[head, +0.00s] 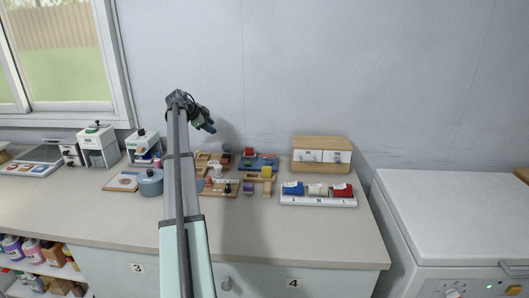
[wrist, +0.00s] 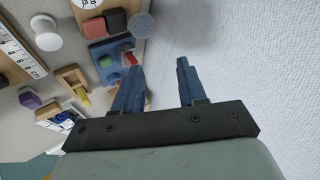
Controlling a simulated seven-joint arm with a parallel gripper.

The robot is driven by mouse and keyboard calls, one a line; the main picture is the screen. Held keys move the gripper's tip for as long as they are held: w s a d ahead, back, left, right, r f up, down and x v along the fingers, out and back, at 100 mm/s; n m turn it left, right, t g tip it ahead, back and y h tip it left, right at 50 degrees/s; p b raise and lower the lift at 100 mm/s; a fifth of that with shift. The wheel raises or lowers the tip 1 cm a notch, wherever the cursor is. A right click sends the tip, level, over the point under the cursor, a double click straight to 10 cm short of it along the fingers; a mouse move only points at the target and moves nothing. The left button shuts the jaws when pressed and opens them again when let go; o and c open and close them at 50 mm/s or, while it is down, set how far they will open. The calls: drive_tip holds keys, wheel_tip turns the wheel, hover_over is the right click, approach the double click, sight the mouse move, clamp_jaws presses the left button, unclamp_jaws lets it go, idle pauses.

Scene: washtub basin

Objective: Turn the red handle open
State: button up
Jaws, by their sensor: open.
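A small red piece (wrist: 129,58), which may be the red handle, sits on a blue board (wrist: 109,46) beside a green piece (wrist: 105,62) in the wrist view. In the head view the blue board (head: 258,164) lies at the back of the counter, with small red parts (head: 250,152) on it; their shape is too small to tell. My gripper (head: 207,124) is raised above the counter near the wall, left of the blue board. In the wrist view my gripper (wrist: 158,70) is open, with nothing between its two blue fingers.
Wooden boards with knobs and blocks (head: 221,187) crowd the counter's middle. A blue-grey pot (head: 150,182) stands left, a wooden drawer box (head: 321,153) and a white tray (head: 318,201) right. The wall (wrist: 250,60) is close behind my gripper. The counter's front right is clear.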

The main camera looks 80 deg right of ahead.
sight(265, 155)
drive_tip(key=s+a+r+m+y, duration=0.1)
drive_tip(key=s+m+y, duration=0.15)
drive_tip(key=s, duration=0.65)
drive_tip(key=s+a+m+y, duration=0.1)
drive_tip(key=s+y, duration=0.2)
drive_tip(key=s, duration=0.6)
drive_tip(key=x, duration=1.3)
drive_tip(key=shift+f, duration=0.3)
drive_tip(key=shift+c, duration=0.2)
clamp_jaws()
